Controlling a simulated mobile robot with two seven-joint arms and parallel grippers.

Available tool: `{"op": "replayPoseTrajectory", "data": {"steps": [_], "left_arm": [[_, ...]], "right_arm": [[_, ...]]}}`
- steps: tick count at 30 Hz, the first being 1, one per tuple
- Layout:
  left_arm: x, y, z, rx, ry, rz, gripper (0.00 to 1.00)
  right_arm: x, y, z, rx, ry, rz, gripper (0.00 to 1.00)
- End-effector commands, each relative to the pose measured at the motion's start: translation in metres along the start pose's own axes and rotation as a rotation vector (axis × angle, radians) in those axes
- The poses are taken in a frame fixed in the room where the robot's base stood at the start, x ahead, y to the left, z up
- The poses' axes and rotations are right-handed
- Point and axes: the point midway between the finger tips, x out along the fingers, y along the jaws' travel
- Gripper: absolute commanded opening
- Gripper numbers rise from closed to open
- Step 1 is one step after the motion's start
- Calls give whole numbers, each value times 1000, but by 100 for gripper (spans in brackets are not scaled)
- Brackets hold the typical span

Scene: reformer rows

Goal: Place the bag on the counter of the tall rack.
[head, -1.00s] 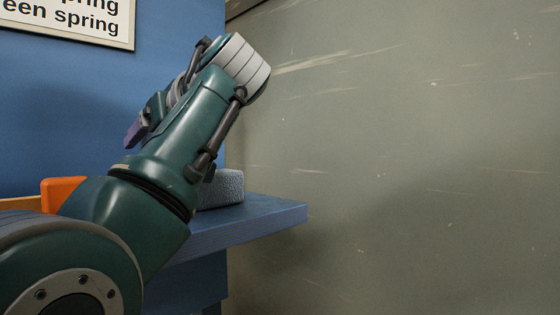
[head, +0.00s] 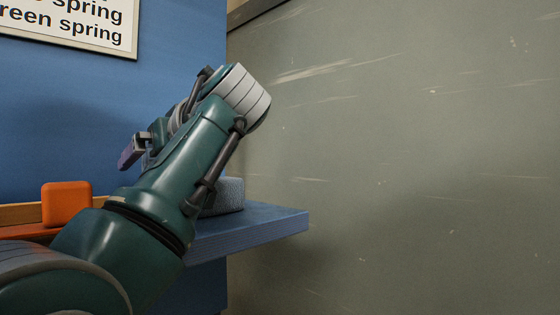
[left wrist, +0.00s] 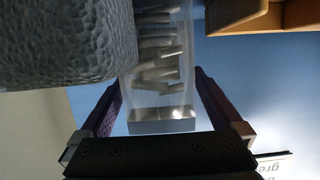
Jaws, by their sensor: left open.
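The bag (left wrist: 160,60), clear with several grey pieces inside and a pale band at its near end, shows in the left wrist view. It lies between and beyond the two spread fingers of my left gripper (left wrist: 160,108), with a visible gap on each side. In the head view my left gripper (head: 131,152) is over the blue counter (head: 260,226), and the bag is hidden behind my arm. My right gripper is not in view. I cannot tell whether this counter belongs to the tall rack.
A grey rough block (head: 228,194) stands on the counter, close beside the bag in the left wrist view (left wrist: 65,40). An orange block (head: 67,203) stands at the left by a wooden edge. A sign (head: 75,25) hangs on the blue panel. A grey-green wall rises at right.

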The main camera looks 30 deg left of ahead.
Motion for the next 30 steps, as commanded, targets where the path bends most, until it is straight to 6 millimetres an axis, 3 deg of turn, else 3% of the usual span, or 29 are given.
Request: {"op": "replayPoseTrajectory", "data": {"steps": [5, 12, 18, 30], "left_arm": [[-24, 1, -3, -1, -1, 4, 100], [-80, 1, -4, 0, -1, 5, 100], [-111, 1, -2, 1, -1, 3, 100], [-121, 0, -1, 0, 0, 0, 100]], "right_arm": [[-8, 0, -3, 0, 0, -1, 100], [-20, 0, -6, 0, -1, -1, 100], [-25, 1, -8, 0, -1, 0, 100], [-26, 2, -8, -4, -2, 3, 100]]}}
